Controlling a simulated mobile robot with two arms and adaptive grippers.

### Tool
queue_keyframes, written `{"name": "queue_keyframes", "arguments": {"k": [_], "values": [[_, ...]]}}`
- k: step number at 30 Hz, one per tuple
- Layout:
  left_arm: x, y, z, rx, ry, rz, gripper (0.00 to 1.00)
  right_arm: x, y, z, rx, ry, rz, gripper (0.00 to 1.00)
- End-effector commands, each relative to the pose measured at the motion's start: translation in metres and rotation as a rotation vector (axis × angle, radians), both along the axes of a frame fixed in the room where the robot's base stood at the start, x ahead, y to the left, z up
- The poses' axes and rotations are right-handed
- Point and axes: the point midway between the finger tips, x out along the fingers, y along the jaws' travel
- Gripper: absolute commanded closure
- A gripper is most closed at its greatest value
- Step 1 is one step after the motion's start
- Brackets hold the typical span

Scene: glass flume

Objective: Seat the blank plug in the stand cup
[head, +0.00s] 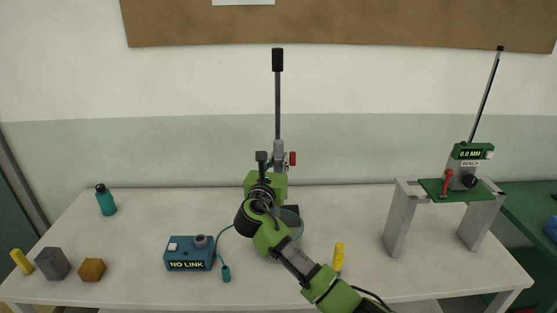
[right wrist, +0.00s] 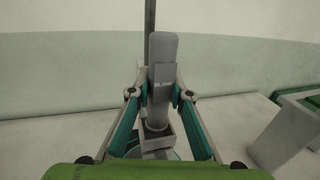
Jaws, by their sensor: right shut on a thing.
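The blank plug (right wrist: 164,70) is a grey cylinder-topped piece marked BLANK. It stands upright between the teal fingers of my right gripper (right wrist: 160,95), which is shut on it. In the right wrist view, its narrower lower part reaches down to a grey square-edged piece (right wrist: 160,138); I cannot tell whether this is the stand cup or whether the plug touches it. In the head view my right gripper (head: 276,162) is in front of a tall upright rod (head: 278,105) with a black top. My arm hides most of what is below. My left gripper is not in view.
A blue box (head: 189,254) reading NO LINK has a cable to a teal connector (head: 226,273). A gauge (head: 470,165) reading 0.0 MM stands on a metal-legged bench at right. A yellow piece (head: 338,257), bottle (head: 105,200) and blocks (head: 52,263) stand apart on the white table.

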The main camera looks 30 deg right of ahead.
Motion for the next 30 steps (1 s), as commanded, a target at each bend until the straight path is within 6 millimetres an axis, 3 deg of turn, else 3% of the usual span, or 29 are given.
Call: {"name": "queue_keyframes", "arguments": {"k": [30], "values": [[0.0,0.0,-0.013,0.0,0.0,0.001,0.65,0.0,0.0,-0.026,-0.001,-0.001,0.001,1.0]]}}
